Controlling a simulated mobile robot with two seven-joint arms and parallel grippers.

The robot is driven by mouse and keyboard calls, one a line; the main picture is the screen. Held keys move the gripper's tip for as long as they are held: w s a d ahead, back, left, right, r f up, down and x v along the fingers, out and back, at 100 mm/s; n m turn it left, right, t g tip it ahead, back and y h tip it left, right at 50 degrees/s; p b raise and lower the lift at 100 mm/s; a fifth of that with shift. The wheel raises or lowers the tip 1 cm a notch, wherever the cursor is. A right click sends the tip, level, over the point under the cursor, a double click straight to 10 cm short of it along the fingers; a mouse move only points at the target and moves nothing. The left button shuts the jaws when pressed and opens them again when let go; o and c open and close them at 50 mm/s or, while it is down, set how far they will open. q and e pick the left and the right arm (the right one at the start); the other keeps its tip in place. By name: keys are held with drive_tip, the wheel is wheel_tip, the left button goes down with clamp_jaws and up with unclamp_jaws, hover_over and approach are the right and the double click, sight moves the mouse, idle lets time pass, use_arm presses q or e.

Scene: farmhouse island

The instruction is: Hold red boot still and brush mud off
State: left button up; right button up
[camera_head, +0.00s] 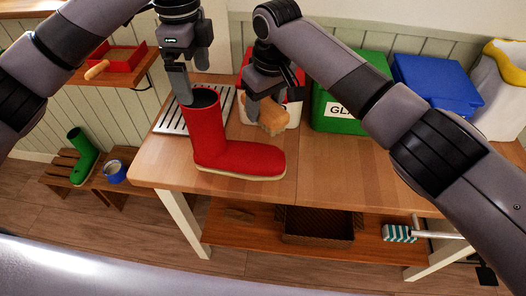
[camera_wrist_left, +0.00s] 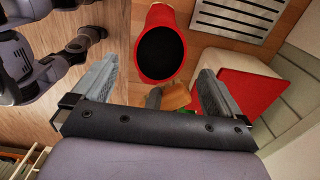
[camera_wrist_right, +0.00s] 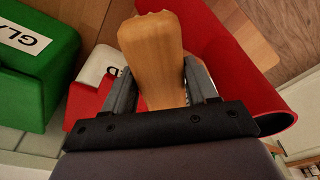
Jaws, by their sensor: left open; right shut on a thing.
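The red boot (camera_head: 232,153) stands upright on the wooden table, its toe pointing right. Its dark opening shows in the left wrist view (camera_wrist_left: 160,52). My left gripper (camera_head: 190,82) is open and empty at the top of the boot shaft, with the opening ahead of its spread fingers. My right gripper (camera_head: 262,108) is shut on a wooden brush (camera_head: 274,117), held right of the shaft and above the toe. The brush also shows between the fingers in the right wrist view (camera_wrist_right: 150,55), with the boot (camera_wrist_right: 235,70) beside it. I cannot make out any mud.
A slatted metal rack (camera_head: 172,118) lies behind the boot at the left. A red and white bin stands behind the brush, with a green bin (camera_head: 330,114) and a blue bin (camera_head: 437,80) to its right. The table's right front (camera_head: 345,170) is clear.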

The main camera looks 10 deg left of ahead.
use_arm(q)
wheel_tip(320, 180, up, 8)
drive_tip(key=shift+r, duration=0.25)
use_arm(e)
drive_tip(key=shift+s, duration=0.1)
idle(0.6)
